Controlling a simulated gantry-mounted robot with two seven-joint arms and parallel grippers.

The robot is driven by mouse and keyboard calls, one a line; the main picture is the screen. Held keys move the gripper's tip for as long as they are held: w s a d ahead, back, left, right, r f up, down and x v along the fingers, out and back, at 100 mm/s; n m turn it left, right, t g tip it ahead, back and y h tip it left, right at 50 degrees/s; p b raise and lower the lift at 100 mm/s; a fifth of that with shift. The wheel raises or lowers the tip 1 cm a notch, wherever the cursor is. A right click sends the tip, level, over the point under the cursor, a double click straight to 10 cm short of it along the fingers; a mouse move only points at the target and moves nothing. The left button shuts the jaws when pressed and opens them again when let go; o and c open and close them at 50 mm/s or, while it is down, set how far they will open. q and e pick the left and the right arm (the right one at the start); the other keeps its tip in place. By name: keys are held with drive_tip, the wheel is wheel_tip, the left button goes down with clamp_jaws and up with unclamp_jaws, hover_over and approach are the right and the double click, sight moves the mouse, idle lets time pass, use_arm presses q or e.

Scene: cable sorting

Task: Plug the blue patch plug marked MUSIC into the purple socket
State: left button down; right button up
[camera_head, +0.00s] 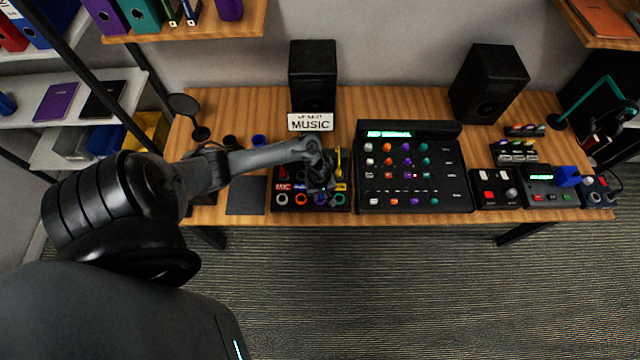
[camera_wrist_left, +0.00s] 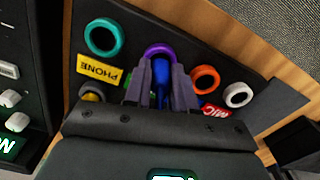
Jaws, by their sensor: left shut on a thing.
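My left gripper (camera_head: 322,182) is over the black patch panel (camera_head: 280,174), left of the mixer. In the left wrist view its fingers (camera_wrist_left: 160,88) point at the purple socket (camera_wrist_left: 158,47) and are shut on a blue plug (camera_wrist_left: 161,72). The plug's front is at the purple ring's near edge; I cannot tell whether it is inside. Its marking is hidden. A teal socket (camera_wrist_left: 103,37) is on one side of the purple one, an orange socket (camera_wrist_left: 205,79) and a white socket (camera_wrist_left: 238,95) on the other. Yellow PHONE (camera_wrist_left: 100,71) and red MIC (camera_wrist_left: 213,111) plugs are nearer the gripper.
A mixer (camera_head: 412,198) stands right beside the panel. Behind are a MUSIC sign (camera_head: 310,122) and two speakers (camera_head: 313,72) (camera_head: 490,82). A dark pad (camera_head: 246,196) lies left of the panel. More small devices (camera_head: 495,190) sit at the right.

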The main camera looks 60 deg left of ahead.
use_arm(q)
drive_tip(key=shift+f, duration=0.15)
drive_tip(key=shift+c, duration=1.9)
unclamp_jaws()
wheel_tip(320, 180, up, 3)
drive_tip(key=p, duration=0.4)
drive_tip(key=shift+r+p, duration=2.05)
drive_tip(key=shift+p, duration=0.6)
